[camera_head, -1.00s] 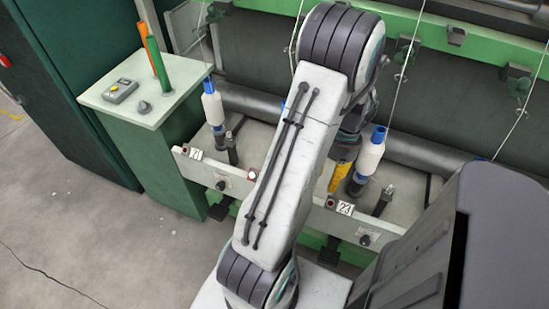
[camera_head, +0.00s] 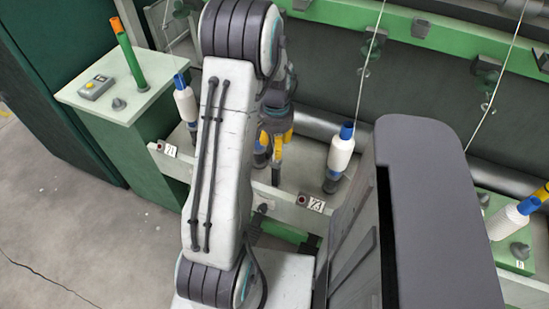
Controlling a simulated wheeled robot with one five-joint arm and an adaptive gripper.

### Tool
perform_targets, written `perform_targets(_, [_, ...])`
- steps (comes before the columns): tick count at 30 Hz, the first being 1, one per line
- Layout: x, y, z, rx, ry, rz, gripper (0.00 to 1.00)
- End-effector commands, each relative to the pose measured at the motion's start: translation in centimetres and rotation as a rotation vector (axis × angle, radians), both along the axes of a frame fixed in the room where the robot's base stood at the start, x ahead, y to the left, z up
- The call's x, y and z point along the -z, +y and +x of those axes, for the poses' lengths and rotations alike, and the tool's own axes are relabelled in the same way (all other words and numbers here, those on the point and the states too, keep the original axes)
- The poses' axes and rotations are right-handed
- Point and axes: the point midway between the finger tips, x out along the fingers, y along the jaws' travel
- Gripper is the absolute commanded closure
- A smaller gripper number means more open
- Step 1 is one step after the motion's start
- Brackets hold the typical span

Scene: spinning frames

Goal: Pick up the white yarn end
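My gripper (camera_head: 276,142), dark with yellow parts, points down behind my arm over the spindle row. My arm hides much of it, and I cannot tell whether its fingers are open or hold anything. White yarn strands hang from above; one (camera_head: 370,62) runs down to the white bobbin (camera_head: 341,152) with a blue top behind label 23, right of my gripper. Another strand (camera_head: 496,88) at the right passes out of sight behind a dark panel. A white bobbin (camera_head: 186,103) at the left also has a strand above it. I cannot make out a loose yarn end.
A pale-topped green cabinet (camera_head: 118,105) at the left holds orange and green tubes (camera_head: 128,55) and a grey button box (camera_head: 96,87). A white rail (camera_head: 286,204) runs before the spindles. Floor at lower left is clear.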

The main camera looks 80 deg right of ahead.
Motion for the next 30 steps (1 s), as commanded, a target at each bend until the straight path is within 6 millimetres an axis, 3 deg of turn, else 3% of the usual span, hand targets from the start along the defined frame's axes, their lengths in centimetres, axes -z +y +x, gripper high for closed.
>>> perform_targets(16, [5.4,-0.6,0.1,-0.001,-0.001,0.003,0.55])
perform_targets(28, [5.9,-0.6,0.1,-0.001,0.000,0.001,0.54])
perform_targets(30, [5.9,-0.6,0.1,-0.001,0.000,0.001,0.60])
